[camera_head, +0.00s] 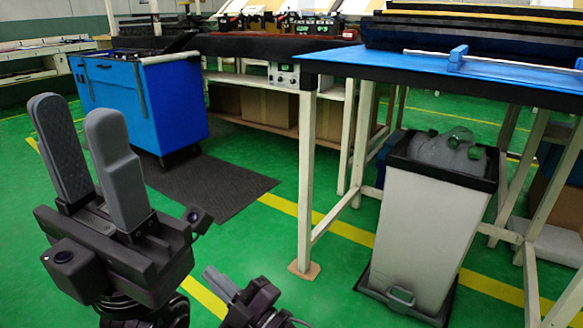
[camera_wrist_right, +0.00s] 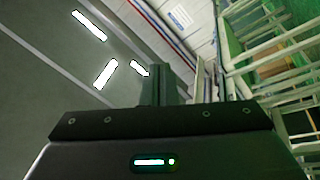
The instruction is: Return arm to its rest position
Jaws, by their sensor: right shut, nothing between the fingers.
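My left gripper (camera_head: 74,106) is large in the left of the head view. Its two grey fingers point up with a gap between them, and nothing is held there. My right gripper (camera_head: 212,273) is lower, at the bottom of the head view, its small grey fingers together and empty. In the right wrist view the right gripper's fingers (camera_wrist_right: 168,72) stand close together above the dark gripper body, with nothing between them. Most of the right arm is out of view.
A blue-topped table (camera_head: 390,66) stands at the right, with a grey bin (camera_head: 420,220) beneath it. A blue cabinet (camera_head: 150,105) stands behind my left gripper, and a dark mat (camera_head: 205,185) lies on the green floor. The floor between mat and table is clear.

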